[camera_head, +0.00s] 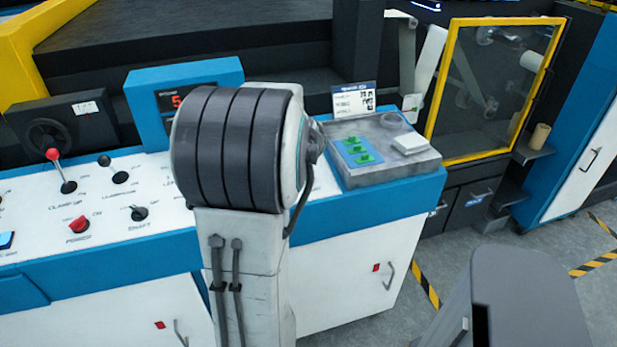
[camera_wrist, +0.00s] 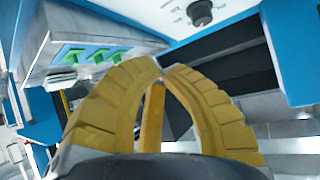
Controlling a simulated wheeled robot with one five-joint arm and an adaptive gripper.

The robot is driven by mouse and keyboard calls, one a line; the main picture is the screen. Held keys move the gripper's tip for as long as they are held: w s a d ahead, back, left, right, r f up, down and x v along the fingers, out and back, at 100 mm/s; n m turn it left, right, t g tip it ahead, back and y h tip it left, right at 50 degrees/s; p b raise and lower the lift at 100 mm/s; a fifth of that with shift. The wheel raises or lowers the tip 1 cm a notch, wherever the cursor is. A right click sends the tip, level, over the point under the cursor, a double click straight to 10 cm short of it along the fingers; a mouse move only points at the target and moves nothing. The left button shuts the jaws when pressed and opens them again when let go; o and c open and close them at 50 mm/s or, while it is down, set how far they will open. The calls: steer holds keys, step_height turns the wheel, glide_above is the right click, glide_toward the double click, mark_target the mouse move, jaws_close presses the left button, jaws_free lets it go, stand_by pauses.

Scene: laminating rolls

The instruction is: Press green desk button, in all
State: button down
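Three green buttons (camera_head: 356,149) sit on a blue plate on a grey raised panel (camera_head: 398,174) at the right end of the white and blue control desk. In the wrist view the green buttons (camera_wrist: 97,56) show at the upper left, on the tilted grey panel. My gripper (camera_wrist: 162,67) has yellow ribbed fingers whose tips come together with nothing visible between them. The fingertips are right of and below the buttons in the wrist view, apart from them. In the head view my arm hides the gripper.
A small sign (camera_head: 354,100) stands behind the panel. A white block (camera_head: 410,144) and a round grey dish lie beside the buttons. The desk's left part has a red-knobbed lever (camera_head: 54,155), a black lever and a red switch (camera_head: 79,224). A yellow-framed door (camera_head: 496,91) stands behind right.

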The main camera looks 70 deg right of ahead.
steer(key=b, duration=0.1)
glide_above(308, 176)
steer(key=f, duration=0.6)
steer(key=shift+s+a, duration=0.1)
steer(key=shift+a, duration=0.1)
steer(key=shift+d+f+b, duration=0.15)
steer(key=shift+f+b, duration=0.7)
steer(key=shift+b, duration=0.1)
